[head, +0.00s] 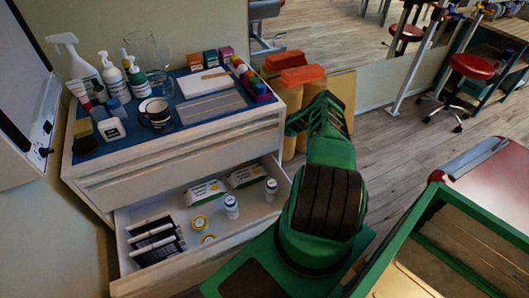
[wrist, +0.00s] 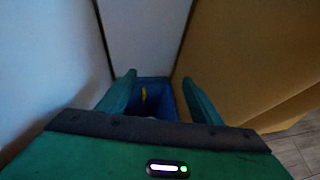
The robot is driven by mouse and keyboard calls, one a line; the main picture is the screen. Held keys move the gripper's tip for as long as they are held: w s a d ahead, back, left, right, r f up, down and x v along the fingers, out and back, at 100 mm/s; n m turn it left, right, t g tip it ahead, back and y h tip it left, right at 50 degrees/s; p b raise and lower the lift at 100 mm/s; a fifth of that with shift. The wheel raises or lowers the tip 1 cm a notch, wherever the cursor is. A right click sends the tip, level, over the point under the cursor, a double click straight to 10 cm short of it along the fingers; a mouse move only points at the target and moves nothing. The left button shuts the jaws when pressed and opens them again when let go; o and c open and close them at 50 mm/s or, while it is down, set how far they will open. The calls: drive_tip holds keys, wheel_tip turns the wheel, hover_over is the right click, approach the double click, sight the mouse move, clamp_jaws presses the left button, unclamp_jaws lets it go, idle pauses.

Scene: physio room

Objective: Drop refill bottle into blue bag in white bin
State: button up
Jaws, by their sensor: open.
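My gripper (wrist: 158,80) is open in the wrist view, its two green fingers apart with nothing held between them. Beyond and between the fingers is a dark blue hollow, which looks like the blue bag (wrist: 153,85). A small yellow thing (wrist: 144,94) shows inside it; I cannot tell what it is. The white bin cannot be made out clearly in either view. In the head view my arm reaches down beside the cabinet and hides my fingers. I cannot tell which bottle is the refill bottle; several white bottles, one a pump bottle (head: 110,74), stand on the cabinet top.
The white cabinet (head: 180,160) has an open drawer (head: 180,210) holding small bottles and packs. Tan upright blocks (head: 342,92) with orange bricks (head: 302,75) on them stand close by my arm. A red table (head: 490,175) is at the right.

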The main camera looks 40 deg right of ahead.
drive_tip(key=shift+v, duration=2.35)
